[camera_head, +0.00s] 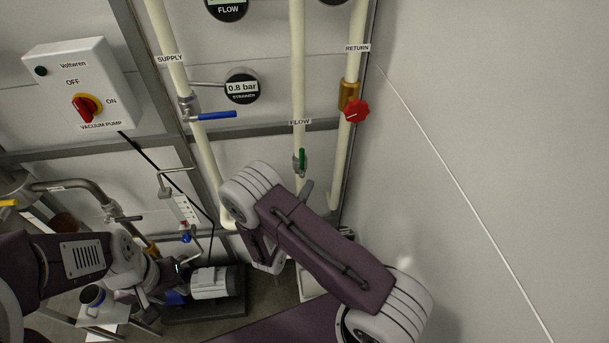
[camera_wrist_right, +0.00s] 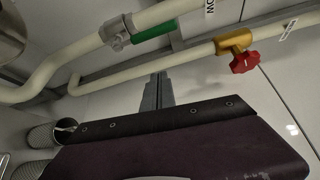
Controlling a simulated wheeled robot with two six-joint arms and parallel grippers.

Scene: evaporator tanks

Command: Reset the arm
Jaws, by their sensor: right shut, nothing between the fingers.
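My right arm reaches up from the bottom right in the head view. The slim grey fingers of my right gripper (camera_head: 307,188) point up just below the green-handled valve (camera_head: 301,161) on the FLOW pipe, apart from it as far as I can tell. In the right wrist view the fingers of my right gripper (camera_wrist_right: 158,88) are together with nothing between them. My left arm comes in from the left. My left gripper (camera_head: 150,298) is low, near the pump, and its fingers are too dark and small to read.
A vacuum pump switch box (camera_head: 83,84), a blue-handled valve (camera_head: 214,116) on the SUPPLY pipe, a strainer gauge (camera_head: 242,86) and a red valve knob (camera_head: 356,110) on the RETURN pipe line the wall. A grey-white pump (camera_head: 214,282) stands below. The right wall is bare.

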